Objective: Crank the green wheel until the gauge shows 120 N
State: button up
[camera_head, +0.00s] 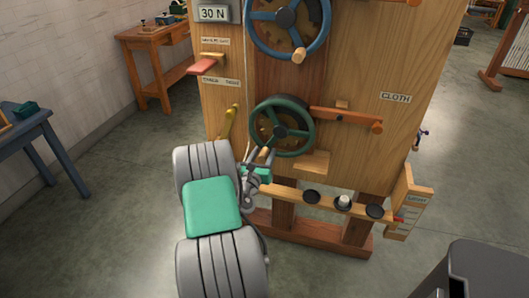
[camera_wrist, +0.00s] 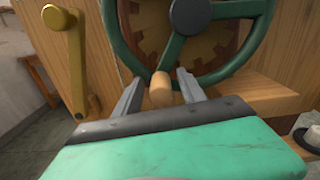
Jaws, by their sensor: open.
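The green wheel (camera_head: 282,127) is mounted upright on the wooden panel, below a blue wheel. It also fills the top of the wrist view (camera_wrist: 190,40), with a toothed wooden disc behind it. Its wooden crank knob (camera_wrist: 161,90) is at the bottom of the rim. My gripper (camera_wrist: 160,92) is open, with one finger on each side of the knob and gaps showing. In the head view my gripper (camera_head: 262,160) is at the wheel's lower left, and my arm partly hides the knob. The gauge (camera_head: 212,14) reads 30 N.
The blue wheel (camera_head: 286,17) with its own knob is above. An orange lever (camera_head: 345,118) is right of the green wheel. A yellow crank handle (camera_head: 229,121) is to its left. A wooden beam with black discs (camera_head: 312,197) and a small wooden block (camera_head: 311,162) are below.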

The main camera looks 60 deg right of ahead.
jog(key=shift+c, duration=0.3)
grip_shut()
jog(key=shift+w, duration=0.1)
dwell(1.0)
